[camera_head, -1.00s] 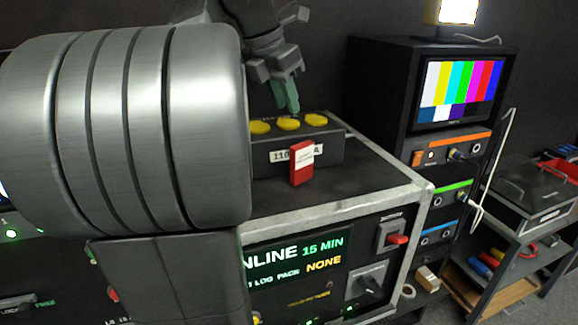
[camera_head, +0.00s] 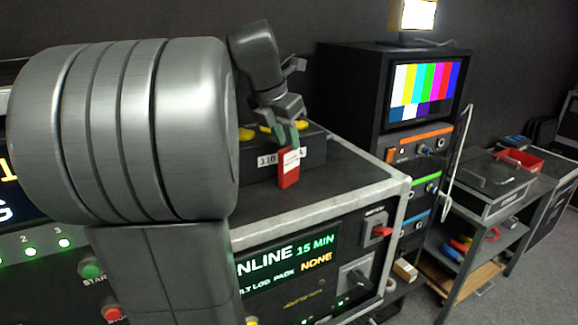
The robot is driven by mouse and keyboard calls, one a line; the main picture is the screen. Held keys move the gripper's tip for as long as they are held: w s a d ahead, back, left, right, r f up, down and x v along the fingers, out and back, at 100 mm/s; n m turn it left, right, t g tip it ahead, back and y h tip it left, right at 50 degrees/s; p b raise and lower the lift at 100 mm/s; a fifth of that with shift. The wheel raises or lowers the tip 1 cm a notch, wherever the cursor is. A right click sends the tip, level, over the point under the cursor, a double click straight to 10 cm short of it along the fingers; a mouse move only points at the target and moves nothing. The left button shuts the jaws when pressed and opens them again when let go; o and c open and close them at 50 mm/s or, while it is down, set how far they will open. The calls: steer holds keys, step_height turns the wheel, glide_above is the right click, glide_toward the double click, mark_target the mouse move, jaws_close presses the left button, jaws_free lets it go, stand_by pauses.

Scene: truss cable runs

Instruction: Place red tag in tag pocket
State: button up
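The red tag (camera_head: 289,168) with a white label stands upright on top of the dark console case (camera_head: 335,180), in front of a black box (camera_head: 314,152) with yellow round buttons. My gripper (camera_head: 287,137) points down at the tag's top edge, its greenish fingers overlapping the box behind. Whether the fingers touch or straddle the tag cannot be told, nor whether they are open or shut. I cannot make out a tag pocket. My large grey arm link hides much of the left side.
A rack with a colour-bar monitor (camera_head: 425,92) stands behind to the right. A metal cart (camera_head: 490,195) stands farther right. The case top right of the tag is clear.

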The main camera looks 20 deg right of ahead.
mark_target(287, 148)
steer(key=x, duration=0.4)
steer(key=shift+w+a+f+p, duration=0.1)
steer(key=shift+a+f+p, duration=0.05)
steer(key=shift+f+p, duration=0.25)
jaws_close()
steer(key=shift+r, duration=0.1)
step_height(287, 148, up, 18)
steer(key=shift+p, duration=0.35)
